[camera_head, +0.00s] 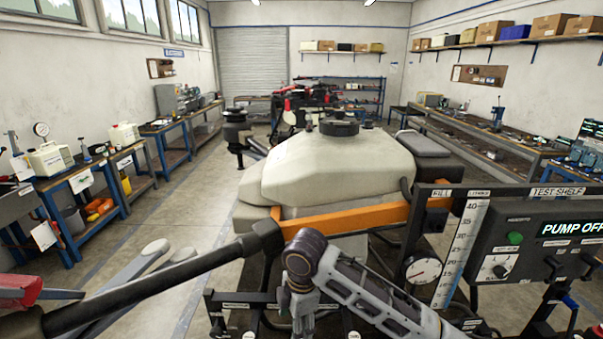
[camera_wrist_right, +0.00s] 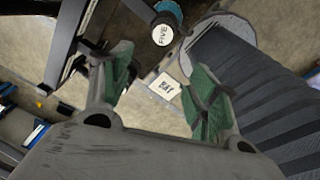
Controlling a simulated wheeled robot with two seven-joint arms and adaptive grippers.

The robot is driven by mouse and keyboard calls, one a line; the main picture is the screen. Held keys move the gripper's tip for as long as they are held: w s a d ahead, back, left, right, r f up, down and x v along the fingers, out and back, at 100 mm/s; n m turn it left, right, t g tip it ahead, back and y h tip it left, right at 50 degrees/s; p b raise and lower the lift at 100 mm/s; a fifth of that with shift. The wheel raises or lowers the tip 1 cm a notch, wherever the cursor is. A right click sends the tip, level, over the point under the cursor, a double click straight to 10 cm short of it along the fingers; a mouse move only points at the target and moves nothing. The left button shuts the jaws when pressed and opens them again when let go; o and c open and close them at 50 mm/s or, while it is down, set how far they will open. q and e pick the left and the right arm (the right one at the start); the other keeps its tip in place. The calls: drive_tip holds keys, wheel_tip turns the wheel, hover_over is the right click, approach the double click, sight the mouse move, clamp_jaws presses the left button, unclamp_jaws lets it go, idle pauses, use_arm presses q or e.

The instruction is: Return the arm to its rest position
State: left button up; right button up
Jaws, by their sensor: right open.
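My right gripper (camera_wrist_right: 163,72) shows in the wrist view as two grey fingers with green pads. They stand wide apart, with nothing held between them. A small white label reading BAY (camera_wrist_right: 166,86) shows in the gap, on a surface beyond the fingers. In the head view a grey slotted link with a rounded joint, apparently my right arm, reaches in from the lower right in front of the drone; its green-padded fingertips cannot be made out there. My left gripper is not in view.
The spray drone's cream tank (camera_head: 335,165) is close ahead, behind an orange bar (camera_head: 350,219). A black boom (camera_head: 150,285) extends left. The TEST SHELF panel (camera_head: 535,240), reading PUMP OFF, and a gauge (camera_head: 423,268) crowd the right. Open floor (camera_head: 185,225) lies left, before the benches.

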drive_tip(key=s+d+f+m+t, duration=0.1)
drive_tip(key=s+d+f+m, duration=0.35)
drive_tip(key=d+m, duration=0.3)
drive_tip(key=s+d+f+m+t, duration=0.1)
drive_tip(key=s+d+f+m, duration=0.4)
drive_tip(key=d, duration=0.3)
drive_tip(key=s+d+f+m+t, duration=0.1)
drive_tip(key=s+d+f+m, duration=0.2)
drive_tip(key=s+d+m, duration=0.35)
wheel_tip(320, 180, down, 34)
drive_tip(key=s+d+m+g+h+b, duration=0.1)
drive_tip(key=d+b, duration=0.1)
drive_tip(key=s+d+f, duration=0.2)
drive_tip(key=s+f, duration=0.9)
drive_tip(key=s+d+f+g+b, duration=0.1)
drive_tip(key=s+f, duration=1)
drive_tip(key=shift+s+d, duration=0.25)
drive_tip(key=shift+d, duration=0.15)
